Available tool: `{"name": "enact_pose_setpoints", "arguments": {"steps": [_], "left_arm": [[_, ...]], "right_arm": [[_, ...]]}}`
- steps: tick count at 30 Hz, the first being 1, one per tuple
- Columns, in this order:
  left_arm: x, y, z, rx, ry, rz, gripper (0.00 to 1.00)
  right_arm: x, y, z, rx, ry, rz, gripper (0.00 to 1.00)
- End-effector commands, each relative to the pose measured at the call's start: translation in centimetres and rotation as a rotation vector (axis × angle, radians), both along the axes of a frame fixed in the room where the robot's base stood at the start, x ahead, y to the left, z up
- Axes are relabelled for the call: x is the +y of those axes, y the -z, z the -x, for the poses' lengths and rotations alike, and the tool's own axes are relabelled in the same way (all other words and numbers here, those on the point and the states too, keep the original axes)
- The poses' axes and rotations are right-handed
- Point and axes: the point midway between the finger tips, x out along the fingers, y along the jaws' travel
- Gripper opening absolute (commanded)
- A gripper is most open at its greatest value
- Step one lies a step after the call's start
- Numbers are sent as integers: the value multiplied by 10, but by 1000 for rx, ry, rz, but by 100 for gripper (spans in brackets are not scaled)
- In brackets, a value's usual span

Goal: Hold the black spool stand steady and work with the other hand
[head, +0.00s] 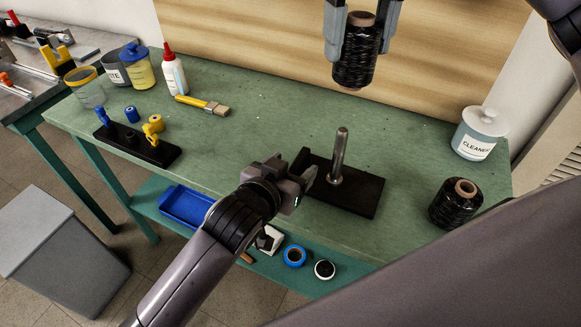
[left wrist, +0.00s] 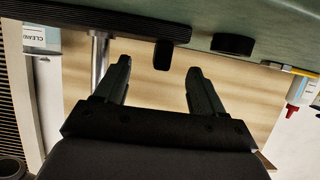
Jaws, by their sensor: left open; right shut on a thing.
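The black spool stand is a flat base (head: 358,196) with an upright metal rod (head: 340,155) on the green table. In the left wrist view, which is upside down, its ribbed base edge (left wrist: 110,20) and rod (left wrist: 100,58) show. My left gripper (head: 304,182) is open at the stand's left end. A short dark tab (left wrist: 163,54) appears between its fingers (left wrist: 159,68); I cannot tell whether they touch it. My right gripper (head: 362,35) is shut on a black tow spool (head: 354,62), holding it upright in the air above and behind the rod.
A second black spool (head: 455,203) stands at the right, near the cleaner jar (head: 480,135). A rack with blue and yellow parts (head: 150,152), a brush (head: 203,105), a red-capped bottle (head: 174,76) and jars are at the left. Green table is bare between them.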

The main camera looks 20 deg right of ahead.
Motion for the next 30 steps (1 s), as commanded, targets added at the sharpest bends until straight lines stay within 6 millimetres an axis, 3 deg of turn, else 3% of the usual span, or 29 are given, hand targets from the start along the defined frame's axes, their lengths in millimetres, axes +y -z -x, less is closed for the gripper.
{"name": "enact_pose_setpoints", "arguments": {"steps": [2,11,30], "left_arm": [[0,0,0,-1,0,1,91],[1,-1,1,0,1,1,91],[52,-28,44,-1,0,1,91]], "right_arm": [[0,0,0,-1,0,0,35],[0,0,0,-1,0,0,35],[0,0,0,-1,0,0,35]]}}
